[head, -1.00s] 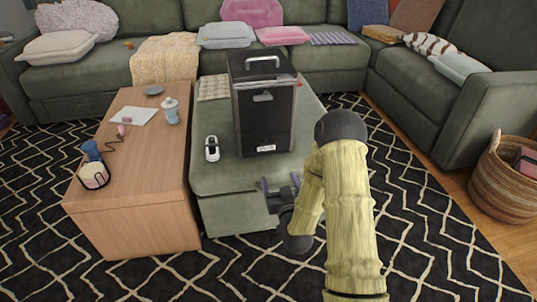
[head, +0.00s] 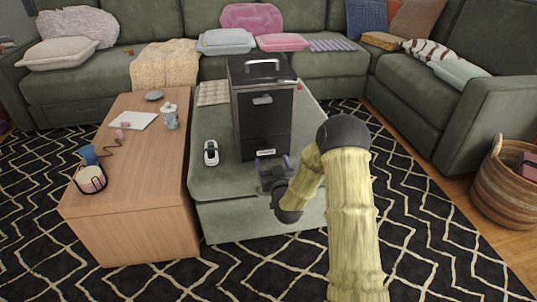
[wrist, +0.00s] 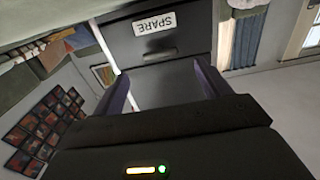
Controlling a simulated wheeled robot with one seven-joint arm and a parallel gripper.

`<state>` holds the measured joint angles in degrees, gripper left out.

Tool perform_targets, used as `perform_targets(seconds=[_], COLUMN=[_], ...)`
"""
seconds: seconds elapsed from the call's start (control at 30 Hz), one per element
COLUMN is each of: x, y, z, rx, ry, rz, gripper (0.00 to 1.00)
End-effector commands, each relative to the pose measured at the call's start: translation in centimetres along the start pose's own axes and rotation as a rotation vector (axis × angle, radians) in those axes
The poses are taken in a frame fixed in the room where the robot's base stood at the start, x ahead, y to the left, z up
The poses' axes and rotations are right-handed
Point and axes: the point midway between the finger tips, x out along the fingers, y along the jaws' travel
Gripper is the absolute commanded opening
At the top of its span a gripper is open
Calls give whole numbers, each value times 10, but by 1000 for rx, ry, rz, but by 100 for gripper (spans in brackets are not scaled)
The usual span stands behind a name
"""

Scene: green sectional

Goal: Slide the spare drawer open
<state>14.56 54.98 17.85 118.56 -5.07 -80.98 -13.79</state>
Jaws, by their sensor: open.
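A black cabinet (head: 263,105) with a top carry handle stands upright on the green ottoman (head: 225,185). Its lowest drawer front carries a white label; in the wrist view this spare drawer (wrist: 190,35) reads "SPARE". In the head view the label (head: 265,153) sits low on the front, and the drawer looks flush. My gripper (head: 272,163) is just in front of the drawer, below the label. In the wrist view my gripper (wrist: 163,85) has its two purple fingers apart, one on each side below the label, with nothing held between them. Whether the fingertips touch the drawer is unclear.
A small white-and-black object (head: 211,152) lies left of the cabinet. A green sectional surrounds the back and right. A basket (head: 505,185) stands far right.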

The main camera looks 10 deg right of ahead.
Motion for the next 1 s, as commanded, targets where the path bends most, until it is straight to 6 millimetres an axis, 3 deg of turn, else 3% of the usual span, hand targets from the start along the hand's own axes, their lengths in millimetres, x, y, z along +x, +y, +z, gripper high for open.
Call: perform_targets(seconds=[0.4,0.8,1.0], x=[61,70,69], y=[0,0,0], z=[2,0,0], rx=[0,0,0], ry=[1,-1,-1], rz=[0,0,0], gripper=[76,76,39])
